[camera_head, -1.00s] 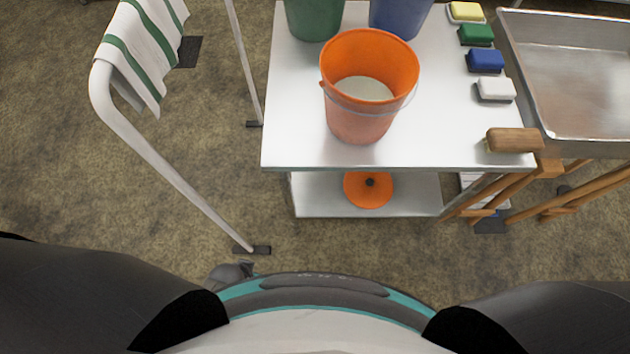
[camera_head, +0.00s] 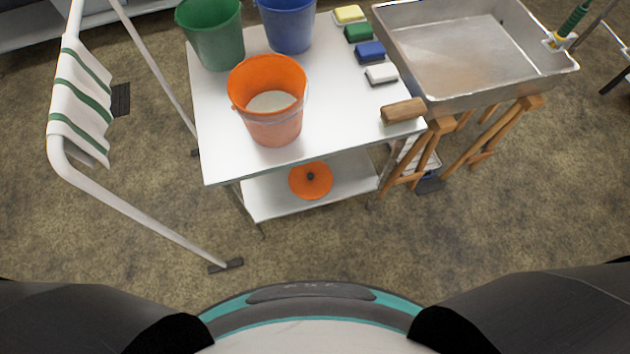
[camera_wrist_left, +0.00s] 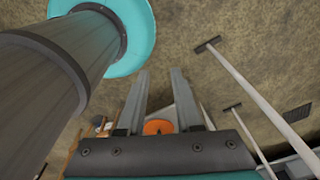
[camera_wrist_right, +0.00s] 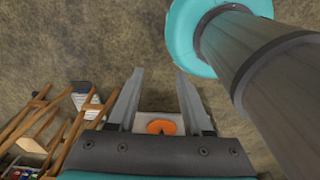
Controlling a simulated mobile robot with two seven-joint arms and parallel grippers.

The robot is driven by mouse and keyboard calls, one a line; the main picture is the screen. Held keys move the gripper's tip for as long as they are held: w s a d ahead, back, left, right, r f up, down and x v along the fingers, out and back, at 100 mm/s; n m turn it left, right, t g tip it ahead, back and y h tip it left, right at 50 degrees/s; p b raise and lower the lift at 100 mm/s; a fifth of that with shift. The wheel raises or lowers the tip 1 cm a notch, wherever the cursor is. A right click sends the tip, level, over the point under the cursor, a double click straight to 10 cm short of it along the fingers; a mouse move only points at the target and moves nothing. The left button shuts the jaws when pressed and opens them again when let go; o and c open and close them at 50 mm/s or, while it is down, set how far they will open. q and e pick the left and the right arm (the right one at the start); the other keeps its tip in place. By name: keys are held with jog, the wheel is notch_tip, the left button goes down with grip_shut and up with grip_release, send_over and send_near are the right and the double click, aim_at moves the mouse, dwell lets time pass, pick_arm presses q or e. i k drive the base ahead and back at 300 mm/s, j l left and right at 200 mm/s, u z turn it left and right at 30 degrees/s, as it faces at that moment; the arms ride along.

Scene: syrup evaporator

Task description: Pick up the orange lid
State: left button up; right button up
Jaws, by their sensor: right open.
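The orange lid (camera_head: 311,180) is a flat round disc with a dark knob in its middle. It lies on the lower shelf (camera_head: 262,205) of the white table, below the tabletop's front edge. In the left wrist view the orange lid (camera_wrist_left: 158,127) shows between my left gripper's fingers (camera_wrist_left: 160,78). In the right wrist view the orange lid (camera_wrist_right: 161,127) shows between my right gripper's fingers (camera_wrist_right: 158,75). Both grippers are open and empty, with the lid some way beyond them. Neither gripper shows in the head view.
The tabletop (camera_head: 220,160) holds an orange bucket (camera_head: 275,125), a green bucket (camera_head: 213,40), a blue bucket (camera_head: 288,25), several sponges and a wooden-backed brush (camera_head: 403,110). A metal pan (camera_head: 480,100) on wooden legs stands right. A white towel rack (camera_head: 140,220) stands left. Floor in front is clear.

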aim_at(313, 180)
jog(key=k+j, duration=0.15)
jog(key=k, duration=0.3)
jog(key=k+j, duration=0.15)
jog(key=k, duration=0.3)
jog(key=k+j, duration=0.1)
jog(key=k, duration=0.35)
